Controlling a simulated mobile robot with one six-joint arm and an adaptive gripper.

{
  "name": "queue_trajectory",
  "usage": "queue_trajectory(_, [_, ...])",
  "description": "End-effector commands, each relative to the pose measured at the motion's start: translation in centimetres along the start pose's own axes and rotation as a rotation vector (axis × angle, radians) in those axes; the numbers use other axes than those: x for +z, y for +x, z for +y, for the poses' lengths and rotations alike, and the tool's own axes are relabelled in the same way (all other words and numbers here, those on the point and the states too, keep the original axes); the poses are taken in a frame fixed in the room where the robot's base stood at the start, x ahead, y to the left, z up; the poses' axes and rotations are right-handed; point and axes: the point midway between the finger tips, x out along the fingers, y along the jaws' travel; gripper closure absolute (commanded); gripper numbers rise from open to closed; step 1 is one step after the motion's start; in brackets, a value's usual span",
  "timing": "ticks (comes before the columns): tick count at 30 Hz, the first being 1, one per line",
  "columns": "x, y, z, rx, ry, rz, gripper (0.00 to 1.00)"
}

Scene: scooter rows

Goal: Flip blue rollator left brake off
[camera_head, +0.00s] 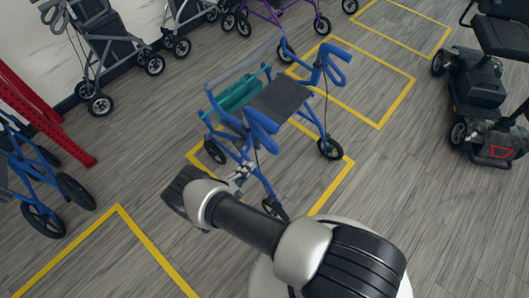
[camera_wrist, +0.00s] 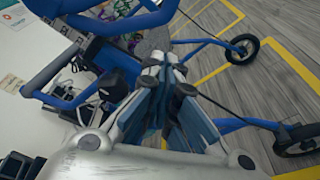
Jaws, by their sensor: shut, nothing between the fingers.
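The blue rollator (camera_head: 309,117) stands upright in the middle of the head view, with a dark seat (camera_head: 283,98), a teal bag (camera_head: 238,92) and two blue handles. My gripper (camera_head: 239,176) is low beside its near side, partly hidden by my wrist. In the wrist view, my gripper (camera_wrist: 164,66) has its fingers shut together and empty, in front of the rollator's blue frame (camera_wrist: 95,24). Blue tubes and dark fittings lie close around the fingers; I cannot tell whether they touch. I cannot make out the left brake lever or its position.
Another blue rollator (camera_head: 38,168) stands at the left edge beside a red post (camera_head: 45,120). Grey rollators (camera_head: 95,50) line the wall. A black scooter (camera_head: 485,95) stands at right. Yellow lines (camera_head: 375,122) mark bays; grey floor right of the rollator is clear.

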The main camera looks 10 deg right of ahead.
Motion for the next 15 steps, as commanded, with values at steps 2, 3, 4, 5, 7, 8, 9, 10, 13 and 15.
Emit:
queue_trajectory(2, [-0.18,-0.19,-0.88,0.018,-0.007,0.015,1.00])
queue_trajectory(3, [-0.25,-0.25,-1.11,0.024,-0.009,0.021,1.00])
queue_trajectory(4, [-0.30,-0.29,-1.21,0.027,-0.010,0.024,1.00])
queue_trajectory(5, [-0.33,-0.31,-1.28,0.029,-0.010,0.026,1.00])
queue_trajectory(7, [-0.36,-0.33,-1.35,0.031,-0.010,0.028,1.00])
queue_trajectory(8, [-0.36,-0.33,-1.35,0.031,-0.010,0.028,1.00])
queue_trajectory(9, [-0.36,-0.32,-1.35,0.030,-0.010,0.028,1.00])
queue_trajectory(10, [-0.35,-0.32,-1.35,0.030,-0.010,0.027,1.00])
queue_trajectory(13, [-0.34,-0.31,-1.34,0.029,-0.010,0.027,1.00])
queue_trajectory(15, [-0.33,-0.24,-1.35,0.029,-0.010,0.026,1.00])
